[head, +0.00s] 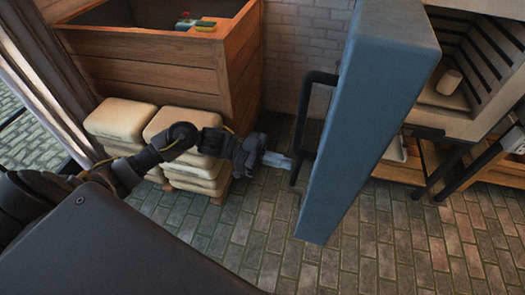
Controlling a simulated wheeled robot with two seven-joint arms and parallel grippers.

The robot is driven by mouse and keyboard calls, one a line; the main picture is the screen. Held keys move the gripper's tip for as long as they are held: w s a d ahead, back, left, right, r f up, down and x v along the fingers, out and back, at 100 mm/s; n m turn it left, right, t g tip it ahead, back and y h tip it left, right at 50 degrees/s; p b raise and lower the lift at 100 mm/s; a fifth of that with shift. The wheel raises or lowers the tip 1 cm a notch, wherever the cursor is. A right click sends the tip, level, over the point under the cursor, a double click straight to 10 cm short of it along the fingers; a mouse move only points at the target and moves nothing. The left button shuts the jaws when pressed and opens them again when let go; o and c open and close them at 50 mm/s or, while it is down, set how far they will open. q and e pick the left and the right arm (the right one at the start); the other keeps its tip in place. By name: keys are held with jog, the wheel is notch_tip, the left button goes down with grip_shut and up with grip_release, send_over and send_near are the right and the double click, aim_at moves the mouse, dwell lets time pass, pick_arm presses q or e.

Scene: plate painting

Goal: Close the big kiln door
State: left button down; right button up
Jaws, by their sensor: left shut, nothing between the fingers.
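The big kiln door (372,120) is a thick blue-grey slab that stands wide open, its edge toward me in the head view. A black bar handle (304,130) sticks out from its left face. The kiln (490,60) is at the upper right, its shelved inside exposed with a small pale cup (449,82) in it. My left gripper (288,161) is shut and empty, its fingertips pointing right, close to the lower part of the handle. I cannot tell whether they touch it. My right gripper is not in view.
A wooden stand is under the kiln. The brick floor (260,235) in front is clear.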

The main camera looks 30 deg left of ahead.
pick_arm(q)
jog(key=shift+w+d+p, duration=0.2)
jog(key=shift+d+p, duration=0.1)
jog(key=shift+d, duration=0.9)
jog(key=shift+w+d+p, duration=0.15)
jog(key=shift+d+p, duration=0.15)
jog(key=shift+d, duration=0.9)
